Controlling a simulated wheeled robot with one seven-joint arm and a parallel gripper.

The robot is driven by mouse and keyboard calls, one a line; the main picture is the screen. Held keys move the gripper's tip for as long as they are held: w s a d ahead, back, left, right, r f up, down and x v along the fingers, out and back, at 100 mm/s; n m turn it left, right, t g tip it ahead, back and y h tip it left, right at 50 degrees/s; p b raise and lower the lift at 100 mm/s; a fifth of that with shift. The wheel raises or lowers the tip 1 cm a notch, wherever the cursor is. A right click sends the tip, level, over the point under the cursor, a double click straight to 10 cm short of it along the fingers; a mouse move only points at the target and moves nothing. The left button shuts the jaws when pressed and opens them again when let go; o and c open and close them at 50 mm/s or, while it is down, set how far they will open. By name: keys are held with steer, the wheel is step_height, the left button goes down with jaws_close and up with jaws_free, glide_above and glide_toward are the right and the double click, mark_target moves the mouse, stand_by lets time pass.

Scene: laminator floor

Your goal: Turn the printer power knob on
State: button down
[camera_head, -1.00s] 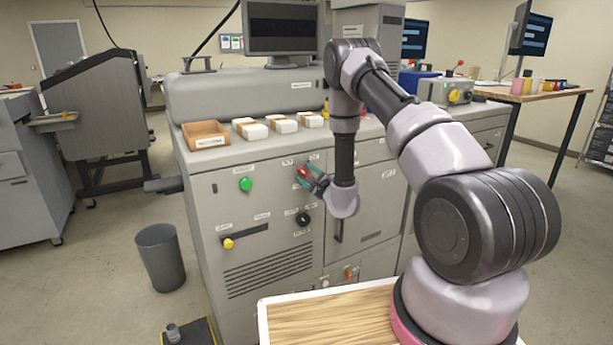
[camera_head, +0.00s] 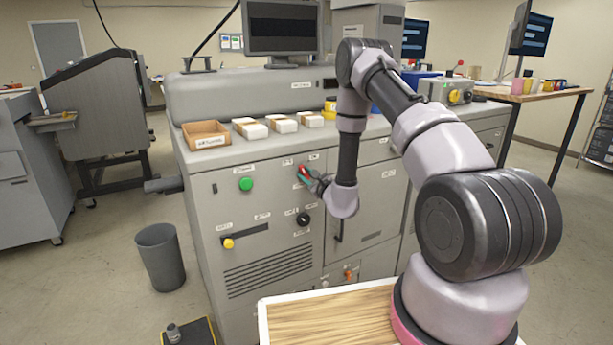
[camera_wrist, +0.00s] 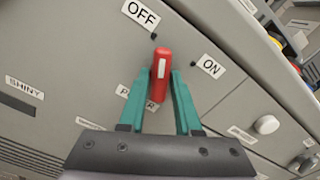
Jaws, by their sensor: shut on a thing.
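The red power knob (camera_wrist: 161,66) with a white mark sits on the grey machine panel (camera_wrist: 80,50). It also shows in the head view (camera_head: 303,171). My gripper (camera_wrist: 158,78) is shut on the knob, with one teal finger on each side. The white mark points up in the wrist view, between the OFF label (camera_wrist: 141,14) and the ON label (camera_wrist: 210,67), nearer the dot by OFF. The POWER label (camera_wrist: 138,96) is partly hidden behind the fingers.
A cardboard tray (camera_head: 206,135) and several white-and-brown stacks lie on top. A grey bin (camera_head: 161,257) stands on the floor at left.

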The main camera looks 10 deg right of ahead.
steer(key=m, duration=0.7)
steer(key=shift+a, duration=0.1)
steer(key=m, duration=0.4)
steer(key=shift+s, duration=0.1)
steer(key=shift+a+m, duration=0.15)
steer(key=shift+m, duration=1.65)
steer(key=c, duration=0.6)
jaws_free()
